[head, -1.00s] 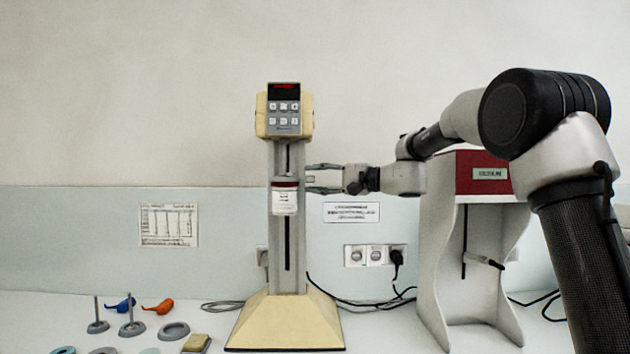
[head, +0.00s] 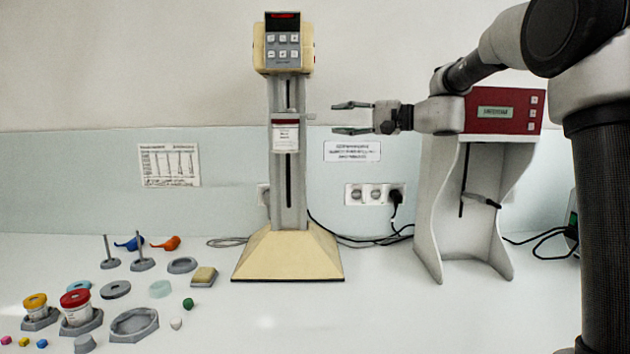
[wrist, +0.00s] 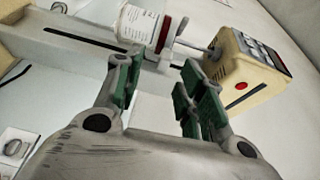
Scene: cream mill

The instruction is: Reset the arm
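My gripper (head: 353,118) is open and empty. It points left toward the cream mixing machine (head: 290,250), at about the height of the jar on its column. A gap lies between the fingertips and the white jar with a dark red lid (head: 286,138), which sits at the front of the column. In the wrist view the green-padded fingers (wrist: 155,90) stand apart, with nothing between them. The jar (wrist: 138,25) and the machine's cream head (wrist: 245,75) lie beyond the fingertips in that view.
A second machine with a red top (head: 503,112) stands below and behind my arm. Jars, rings, stands and small coloured pieces lie at the left of the white bench, including a red-lidded jar (head: 78,308). The front middle of the bench is clear.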

